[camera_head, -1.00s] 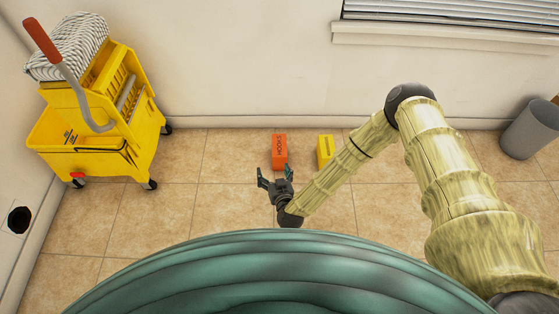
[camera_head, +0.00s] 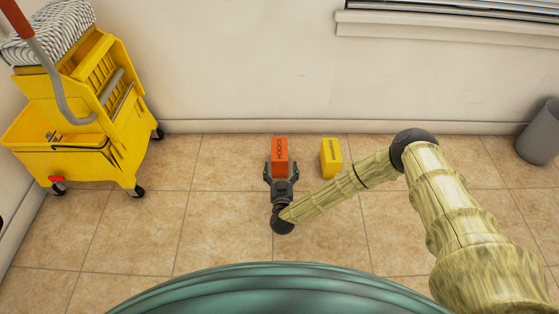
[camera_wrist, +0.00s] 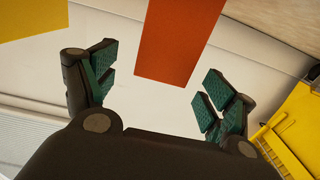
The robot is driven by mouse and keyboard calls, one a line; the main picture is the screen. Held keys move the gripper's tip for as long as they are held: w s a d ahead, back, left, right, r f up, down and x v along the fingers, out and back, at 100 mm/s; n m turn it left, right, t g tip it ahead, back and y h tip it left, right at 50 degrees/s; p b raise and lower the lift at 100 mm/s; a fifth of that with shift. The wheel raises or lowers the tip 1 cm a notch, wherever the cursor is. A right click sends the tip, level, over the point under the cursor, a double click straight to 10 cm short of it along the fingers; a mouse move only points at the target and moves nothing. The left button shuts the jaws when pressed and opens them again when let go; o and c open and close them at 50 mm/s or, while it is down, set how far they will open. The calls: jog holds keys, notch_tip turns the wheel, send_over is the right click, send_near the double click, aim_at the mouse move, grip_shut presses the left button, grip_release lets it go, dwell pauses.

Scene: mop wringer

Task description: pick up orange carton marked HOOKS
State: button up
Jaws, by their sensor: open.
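The orange carton marked HOOKS (camera_head: 280,155) stands on the tiled floor near the back wall. My gripper (camera_head: 281,174) is open at its near side, with the fingers spread to either side of the carton's lower part in the head view. In the wrist view the orange carton (camera_wrist: 178,40) shows ahead of and between the open green-padded fingers (camera_wrist: 160,92), with clear space between it and both pads. Whether any finger touches the carton cannot be told from the head view.
A yellow carton (camera_head: 331,157) stands a little to the right of the orange one; it also shows in the wrist view (camera_wrist: 40,18). A yellow mop wringer bucket (camera_head: 75,150) is at the left. A grey bin (camera_head: 540,135) stands at the far right. The floor between bucket and orange carton is clear.

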aim_at(279, 154)
jog(key=shift+w+a+f+b, duration=0.1)
jog(key=shift+w+b, duration=0.4)
jog(key=shift+w, duration=0.85)
jog(key=w+b, duration=0.2)
jog(key=shift+w+a+f+b, duration=0.1)
jog(key=shift+w+f+b, duration=0.05)
jog(key=shift+w+b, duration=0.2)
jog(key=shift+w+a+r+b, duration=0.15)
jog(key=shift+w+b, duration=0.4)
jog(key=shift+w, duration=0.65)
jog(key=shift+c, duration=0.4)
jog(key=c, duration=1)
